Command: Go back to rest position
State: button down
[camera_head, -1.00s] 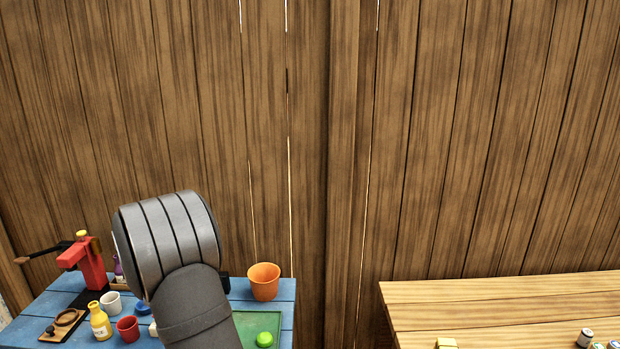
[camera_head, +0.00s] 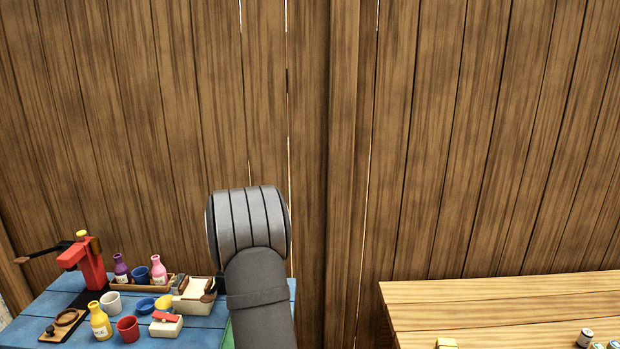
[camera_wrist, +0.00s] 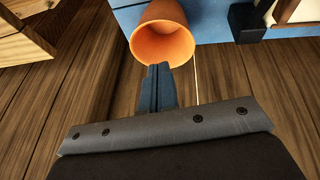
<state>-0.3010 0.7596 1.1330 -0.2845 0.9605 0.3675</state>
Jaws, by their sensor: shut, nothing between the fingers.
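My gripper (camera_wrist: 158,72) is shut and empty, its dark fingers pressed together in the wrist view. The orange cup (camera_wrist: 145,42) stands just beyond the fingertips there, and I cannot tell whether they touch. In the head view my grey arm rises over the right part of the blue table (camera_head: 50,301). My gripper and the orange cup are hidden behind the arm in that view.
The blue table holds a red press (camera_head: 90,268), a yellow bottle (camera_head: 100,322), a red cup (camera_head: 128,328), a white cup (camera_head: 111,302) and a wooden tray with bottles. A plank wall (camera_head: 450,130) closes the back.

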jog(key=w+d, duration=0.2)
jog(key=d, duration=0.5)
jog(key=w+d+r+y, duration=0.1)
jog(key=w+d, duration=0.2)
jog(key=d, duration=0.4)
jog(key=shift+w+r+y, duration=0.15)
jog(key=shift+r+y, duration=0.05)
jog(key=shift+y, duration=0.1)
